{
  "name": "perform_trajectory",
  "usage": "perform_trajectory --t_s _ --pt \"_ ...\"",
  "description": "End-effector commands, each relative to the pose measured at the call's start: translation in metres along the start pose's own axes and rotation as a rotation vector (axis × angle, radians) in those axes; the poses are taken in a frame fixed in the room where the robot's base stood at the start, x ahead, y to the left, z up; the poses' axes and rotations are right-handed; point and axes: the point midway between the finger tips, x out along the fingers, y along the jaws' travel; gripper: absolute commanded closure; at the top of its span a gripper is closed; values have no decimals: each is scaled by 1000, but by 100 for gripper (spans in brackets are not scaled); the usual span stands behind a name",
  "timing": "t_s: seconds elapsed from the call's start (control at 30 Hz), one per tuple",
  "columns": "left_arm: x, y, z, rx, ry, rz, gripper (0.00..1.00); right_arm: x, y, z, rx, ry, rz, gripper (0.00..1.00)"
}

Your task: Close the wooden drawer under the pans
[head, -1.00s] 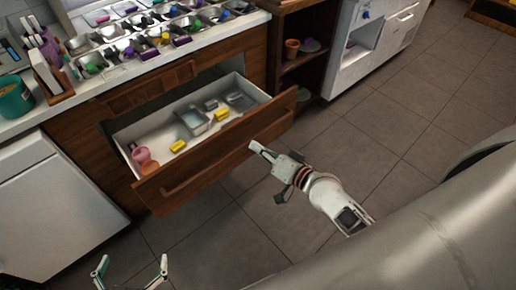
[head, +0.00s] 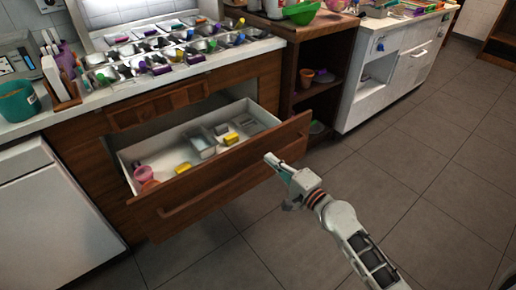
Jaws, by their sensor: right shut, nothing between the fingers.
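The wooden drawer (head: 222,183) stands pulled out below the counter with the topping pans (head: 160,50). Its front has a long wooden handle (head: 205,193). Inside its white box lie yellow blocks, grey metal containers and pink cups. My right gripper (head: 268,157) is shut and empty. Its tip is in front of the right part of the drawer front; whether it touches the wood I cannot tell. My left gripper is out of view.
A white cabinet (head: 55,215) stands left of the drawer. An open wooden shelf (head: 315,75) with pots stands to the right, then a white unit (head: 385,85). A teal pot (head: 17,102) and a wooden holder sit on the counter. The tiled floor in front is clear.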

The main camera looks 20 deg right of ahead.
Motion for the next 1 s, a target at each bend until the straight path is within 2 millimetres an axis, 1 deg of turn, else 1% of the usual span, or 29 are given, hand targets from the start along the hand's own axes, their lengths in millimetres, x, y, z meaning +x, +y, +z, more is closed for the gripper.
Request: perform_trajectory --t_s 0.03,0.2,0.4,0.6,1.0 --pt "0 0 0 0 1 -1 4 12 -2 0 2 0 -3 100" --pt "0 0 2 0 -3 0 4 43 0 0 2 0 0 100" --pt "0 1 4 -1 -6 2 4 67 3 0 2 1 3 100" --pt "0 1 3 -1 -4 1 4 76 3 0 2 0 3 100" --pt "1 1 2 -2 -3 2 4 78 3 0 1 0 3 100"
